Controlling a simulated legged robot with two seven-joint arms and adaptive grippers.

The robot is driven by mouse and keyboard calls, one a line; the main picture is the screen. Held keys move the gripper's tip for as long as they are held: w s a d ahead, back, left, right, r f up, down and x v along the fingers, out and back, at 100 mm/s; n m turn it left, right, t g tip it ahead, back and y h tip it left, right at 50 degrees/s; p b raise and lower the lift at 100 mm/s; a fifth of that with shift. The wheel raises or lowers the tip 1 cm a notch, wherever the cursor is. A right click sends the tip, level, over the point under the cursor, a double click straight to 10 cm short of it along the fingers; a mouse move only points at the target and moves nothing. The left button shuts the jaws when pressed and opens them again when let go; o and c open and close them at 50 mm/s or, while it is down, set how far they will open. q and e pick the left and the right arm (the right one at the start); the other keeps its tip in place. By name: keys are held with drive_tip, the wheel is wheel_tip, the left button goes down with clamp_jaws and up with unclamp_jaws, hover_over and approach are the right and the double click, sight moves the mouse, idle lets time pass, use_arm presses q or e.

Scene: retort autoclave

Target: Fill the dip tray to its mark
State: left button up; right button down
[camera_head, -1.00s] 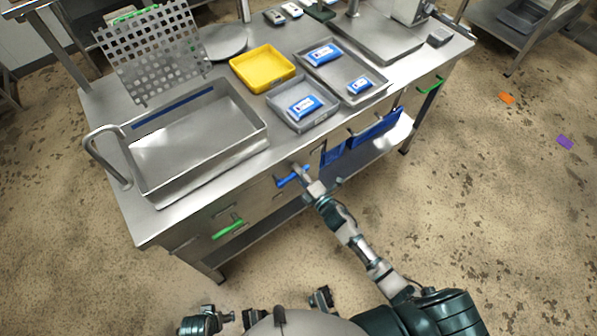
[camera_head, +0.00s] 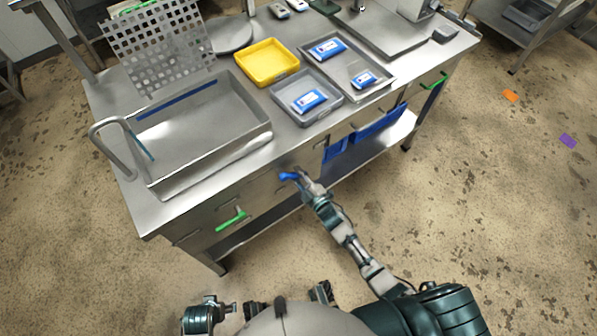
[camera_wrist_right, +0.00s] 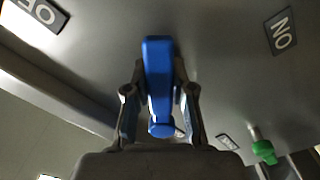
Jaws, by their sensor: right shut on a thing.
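The dip tray (camera_head: 205,155) is a deep steel basin on the left of the bench. A blue band (camera_head: 176,101) runs along its inner far wall. A bent steel spout (camera_head: 112,130) hangs over its left end, with a thin bluish stream (camera_head: 144,149) below it. I cannot make out a water level. My right gripper (camera_head: 300,181) is shut on the blue lever (camera_head: 288,176) on the bench front. In the right wrist view the lever (camera_wrist_right: 158,75) lies between both fingers. My left gripper (camera_head: 231,308) is low at the left, away from the bench; its jaws are unclear.
In the right wrist view, an OFF label (camera_wrist_right: 42,12) is at upper left and an ON label (camera_wrist_right: 281,31) at upper right. A perforated plate (camera_head: 157,48), yellow tray (camera_head: 266,64) and grey tray (camera_head: 307,97) with a blue packet are on the bench. A green handle (camera_head: 231,220) is below.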

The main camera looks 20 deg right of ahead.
drive_tip(key=shift+s+a+f+m, duration=0.1)
drive_tip(key=shift+s+f+m, duration=0.1)
drive_tip(key=shift+f+m, duration=0.4)
drive_tip(key=shift+f, duration=0.15)
drive_tip(key=c, duration=1)
unclamp_jaws()
drive_tip(key=shift+o, duration=0.2)
drive_tip(key=shift+r, duration=0.2)
drive_tip(key=v, duration=1.2)
drive_tip(key=shift+w, duration=0.1)
